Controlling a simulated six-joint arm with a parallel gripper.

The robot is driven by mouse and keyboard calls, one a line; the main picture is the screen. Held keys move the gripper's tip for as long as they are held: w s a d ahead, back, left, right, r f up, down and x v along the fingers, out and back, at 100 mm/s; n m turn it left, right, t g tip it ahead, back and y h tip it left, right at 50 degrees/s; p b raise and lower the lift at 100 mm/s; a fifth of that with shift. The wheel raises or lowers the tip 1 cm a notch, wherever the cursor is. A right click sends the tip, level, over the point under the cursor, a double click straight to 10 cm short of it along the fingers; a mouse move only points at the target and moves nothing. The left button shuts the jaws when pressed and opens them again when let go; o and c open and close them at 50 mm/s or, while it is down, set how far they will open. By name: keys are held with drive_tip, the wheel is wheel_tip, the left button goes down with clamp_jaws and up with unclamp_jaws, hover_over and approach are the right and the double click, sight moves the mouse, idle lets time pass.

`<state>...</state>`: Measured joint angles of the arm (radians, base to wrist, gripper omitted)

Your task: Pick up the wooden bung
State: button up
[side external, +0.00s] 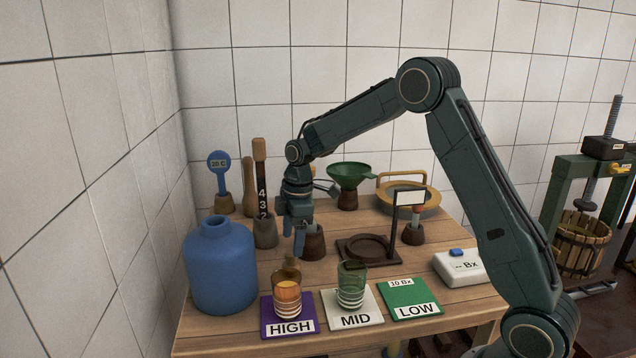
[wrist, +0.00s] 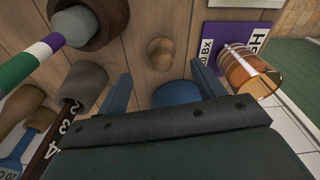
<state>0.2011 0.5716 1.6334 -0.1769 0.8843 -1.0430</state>
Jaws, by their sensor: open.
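The wooden bung (wrist: 160,53) is a small light-brown knob standing on the table boards in the wrist view, ahead of the gap between my fingers. In the side view the bung (side external: 291,263) shows small and dim, just behind the amber glass. My gripper (side external: 300,243) points down above the table, over and slightly behind the bung. In the wrist view my gripper (wrist: 163,84) has its two fingers spread wide with nothing between them. The bung is apart from both fingers.
A blue demijohn (side external: 220,270) stands left of my gripper. The amber glass (side external: 287,297) is on the purple HIGH card, the green glass (side external: 351,286) on the MID card. A numbered dark rod (side external: 262,180) and a striped rod (wrist: 40,55) stand close by.

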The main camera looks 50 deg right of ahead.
sight(291, 258)
drive_tip(key=shift+a+f, duration=0.1)
drive_tip(key=shift+f, duration=0.45)
drive_tip(key=shift+f, duration=0.1)
drive_tip(key=shift+a+f, duration=0.15)
drive_tip(key=shift+f, duration=1.1)
drive_tip(key=shift+a+f, duration=0.15)
drive_tip(key=shift+f, duration=1.05)
drive_tip(key=shift+c, duration=0.5)
drive_tip(key=c, duration=1)
